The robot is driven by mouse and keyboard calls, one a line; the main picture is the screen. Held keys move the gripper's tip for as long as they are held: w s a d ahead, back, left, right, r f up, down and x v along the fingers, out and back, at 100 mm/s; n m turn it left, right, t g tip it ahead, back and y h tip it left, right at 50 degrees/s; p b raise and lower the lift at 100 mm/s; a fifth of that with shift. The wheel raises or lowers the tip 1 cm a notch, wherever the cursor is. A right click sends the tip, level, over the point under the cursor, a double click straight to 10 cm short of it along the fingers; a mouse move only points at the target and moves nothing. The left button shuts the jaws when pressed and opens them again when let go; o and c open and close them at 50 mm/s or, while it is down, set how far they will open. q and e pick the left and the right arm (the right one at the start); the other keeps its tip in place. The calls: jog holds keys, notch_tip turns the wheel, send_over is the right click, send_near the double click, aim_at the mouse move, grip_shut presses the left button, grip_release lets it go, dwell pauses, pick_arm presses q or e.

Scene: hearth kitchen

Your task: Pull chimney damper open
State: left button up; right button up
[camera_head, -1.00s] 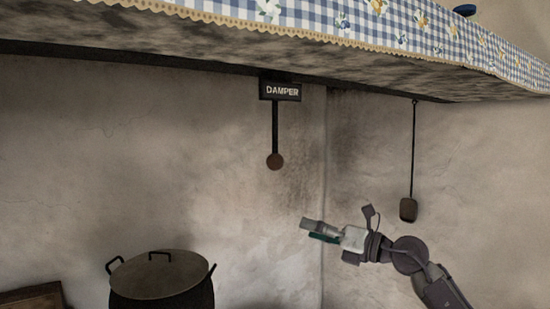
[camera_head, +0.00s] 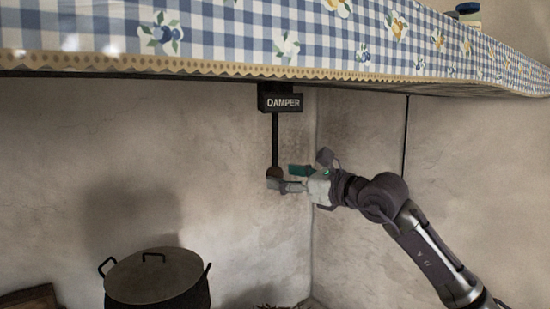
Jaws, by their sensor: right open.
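The chimney damper is a dark rod (camera_head: 275,138) that hangs from under the mantel below a black sign (camera_head: 283,102) reading DAMPER. A round brown knob (camera_head: 273,171) is at the rod's lower end, partly hidden by my gripper. My right gripper (camera_head: 281,177) comes in from the right with its jaws open and pointing left. Its lower finger overlaps the knob in the picture, and its green-padded finger is up and right of it. Whether it touches the knob I cannot tell. My left gripper is not in view.
A lidded dark pot (camera_head: 156,281) stands at the lower left. The mantel with a blue checked cloth (camera_head: 210,40) runs across the top, just above the sign. A thin dark rod (camera_head: 406,135) hangs at the right, behind my arm. The wall left of the damper is clear.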

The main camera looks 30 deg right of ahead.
jog(key=shift+p+x, duration=0.45)
jog(key=shift+x, duration=0.75)
jog(key=shift+w+a, duration=0.15)
jog(key=shift+w, duration=0.3)
grip_shut()
